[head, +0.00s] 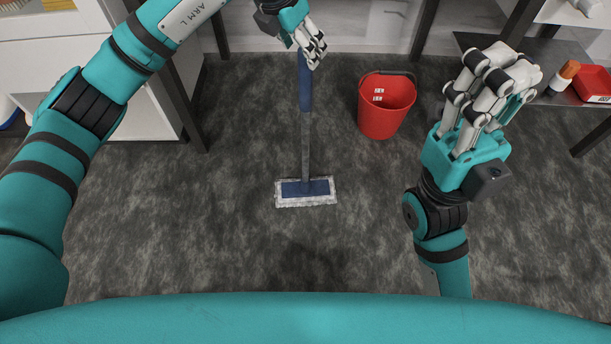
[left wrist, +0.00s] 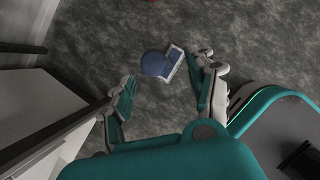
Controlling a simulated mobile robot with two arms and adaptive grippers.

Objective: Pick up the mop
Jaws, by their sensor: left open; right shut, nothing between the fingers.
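The mop (head: 306,140) stands upright on the floor, with a blue and grey handle and a flat blue head with a pale fringe. My left gripper (head: 314,50) is at the upper end of the handle and hides its top. In the left wrist view the open fingers of the left gripper (left wrist: 166,88) are spread to either side, and the mop (left wrist: 156,64) shows beyond them, seen nearly end-on. I cannot tell whether they touch it. My right gripper (head: 494,95) is shut and empty at the right, well away from the mop.
A red bucket (head: 386,106) stands on the floor to the right of the mop. A shelf (head: 560,82) at the right holds a bottle (head: 564,75) and a red tray (head: 592,84). A white cabinet (head: 90,65) is at the left. The floor around the mop head is clear.

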